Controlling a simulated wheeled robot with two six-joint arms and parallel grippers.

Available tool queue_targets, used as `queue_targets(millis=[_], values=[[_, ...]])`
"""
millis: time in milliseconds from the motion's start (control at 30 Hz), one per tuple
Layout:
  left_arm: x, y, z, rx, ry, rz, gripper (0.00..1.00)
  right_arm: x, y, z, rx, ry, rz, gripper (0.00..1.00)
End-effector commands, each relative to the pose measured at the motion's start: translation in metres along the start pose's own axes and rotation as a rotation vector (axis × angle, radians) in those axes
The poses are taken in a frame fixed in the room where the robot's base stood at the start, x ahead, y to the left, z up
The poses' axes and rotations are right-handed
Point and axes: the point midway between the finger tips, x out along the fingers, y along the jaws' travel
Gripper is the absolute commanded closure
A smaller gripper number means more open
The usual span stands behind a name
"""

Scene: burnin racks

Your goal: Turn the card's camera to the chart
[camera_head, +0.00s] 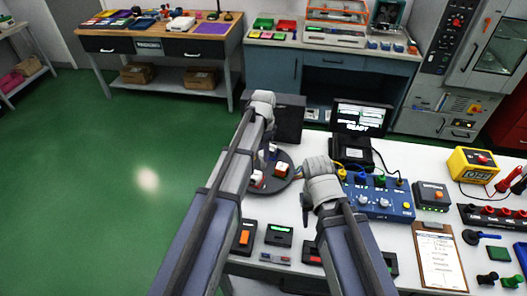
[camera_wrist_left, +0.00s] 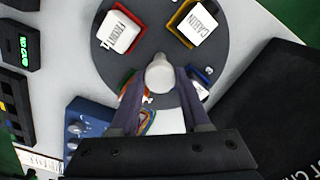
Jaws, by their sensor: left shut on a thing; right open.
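A round dark grey turntable (camera_wrist_left: 160,45) carries several small blocks with coloured bases. In the left wrist view, one white block (camera_wrist_left: 118,32) has a red base and another, lettered CABIN (camera_wrist_left: 198,24), has a yellow base. My left gripper (camera_wrist_left: 158,85) is shut on the pale round knob (camera_wrist_left: 160,72) at the turntable's middle. In the head view the turntable (camera_head: 283,182) is partly behind my left arm. A black board (camera_wrist_left: 285,110), with lettering partly cut off, stands beside it. My right gripper (camera_head: 308,208) is open, mostly hidden by its arm, over the table. Which block is the camera is unclear.
A lit READY screen (camera_head: 360,118) stands behind the turntable. Small devices, one with an orange switch (camera_head: 243,238), line the front.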

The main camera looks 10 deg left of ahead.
Motion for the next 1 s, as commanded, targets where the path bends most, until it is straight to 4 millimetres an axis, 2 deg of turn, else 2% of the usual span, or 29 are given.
queue_targets(millis=[1000], values=[[0.0006, 0.0021, 0.0008, 0.509, -0.001, 0.005, 1.0, 0.0006, 0.0, 0.0, 0.0, 0.0, 0.0, 0.5]])
